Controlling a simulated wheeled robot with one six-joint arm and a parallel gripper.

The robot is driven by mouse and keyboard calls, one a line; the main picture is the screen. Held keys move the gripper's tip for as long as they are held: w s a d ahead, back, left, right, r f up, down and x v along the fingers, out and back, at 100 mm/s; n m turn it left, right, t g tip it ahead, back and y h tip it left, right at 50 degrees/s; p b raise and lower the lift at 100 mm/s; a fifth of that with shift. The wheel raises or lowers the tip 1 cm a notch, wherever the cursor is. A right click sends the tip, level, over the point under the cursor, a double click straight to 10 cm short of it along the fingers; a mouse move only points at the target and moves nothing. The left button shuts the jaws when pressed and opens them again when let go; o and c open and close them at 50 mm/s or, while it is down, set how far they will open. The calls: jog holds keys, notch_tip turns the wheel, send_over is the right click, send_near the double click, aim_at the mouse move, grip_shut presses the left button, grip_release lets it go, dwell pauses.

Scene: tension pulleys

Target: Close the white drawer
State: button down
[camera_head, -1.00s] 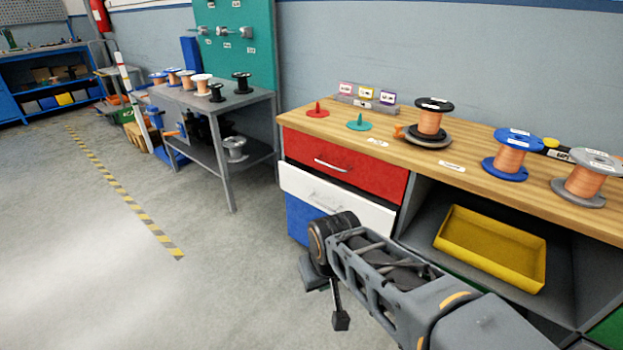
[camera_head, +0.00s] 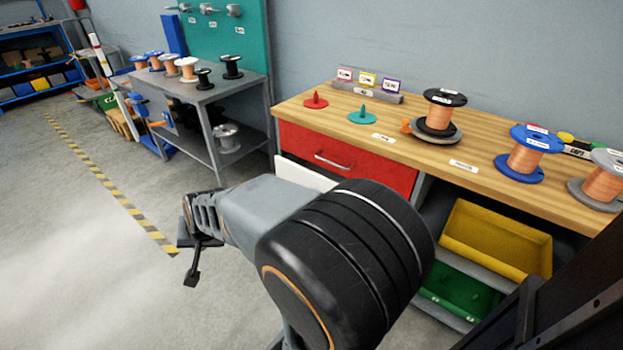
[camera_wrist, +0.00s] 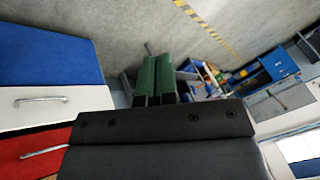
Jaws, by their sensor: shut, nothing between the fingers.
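The white drawer (camera_head: 303,173) is below the red drawer (camera_head: 345,160) in the bench cabinet. Its front stands out past the red one, so it is partly open. My arm hides most of it in the head view. In the wrist view, which is turned over, the white drawer front (camera_wrist: 85,103) and its silver handle (camera_wrist: 40,99) show at left, between the blue drawer (camera_wrist: 50,58) and the red one. My gripper (camera_wrist: 164,68) has its green fingers together and empty. It is to the right of the drawer front in that view, apart from the handle.
The wooden bench top (camera_head: 400,150) holds several wire spools. A yellow bin (camera_head: 495,240) and a green bin (camera_head: 460,290) sit in the open shelves at right. A grey table (camera_head: 215,95) with spools stands at left. Open floor (camera_head: 80,240) lies at front left.

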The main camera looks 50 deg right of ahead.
jog(key=w+d+m+t+h+p, duration=0.1)
jog(key=w+d+m+p, duration=0.1)
jog(key=w+d+m, duration=0.3)
jog(key=m+g+h+p, duration=0.65)
jog(key=m+h, duration=0.55)
jog(key=m, duration=1.1)
send_near(330, 184)
jog(key=shift+m+g, duration=0.25)
jog(key=shift+m, duration=0.05)
jog(key=b+x, duration=0.1)
jog(key=x, duration=0.4)
jog(key=shift+w+d+f+b, duration=0.15)
jog(key=shift+w+f+b, duration=0.15)
jog(key=shift+f, duration=0.25)
jog(key=shift+d, duration=0.75)
